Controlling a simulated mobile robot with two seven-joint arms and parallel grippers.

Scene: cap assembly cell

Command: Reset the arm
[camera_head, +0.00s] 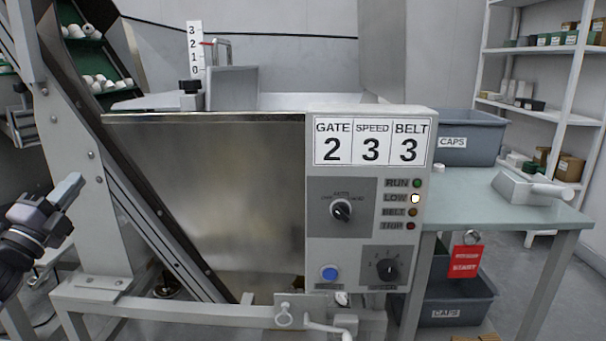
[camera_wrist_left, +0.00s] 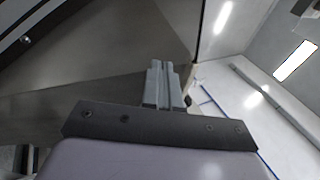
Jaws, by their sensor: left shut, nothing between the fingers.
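My left gripper (camera_head: 70,188) is at the left edge of the head view, in front of the machine's inclined frame leg and apart from the control panel. In the left wrist view its two fingers (camera_wrist_left: 160,75) lie together, shut with nothing between them. A grey machine surface fills the left of that view behind the fingers. My right gripper does not show in either view.
The control panel (camera_head: 370,210) reads gate 2, speed 3, belt 3, with the LOW lamp lit. A sloping conveyor (camera_head: 90,50) carries white caps at the left. A grey CAPS bin (camera_head: 470,125) and a metal scoop (camera_head: 525,188) rest on the side table (camera_head: 450,200).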

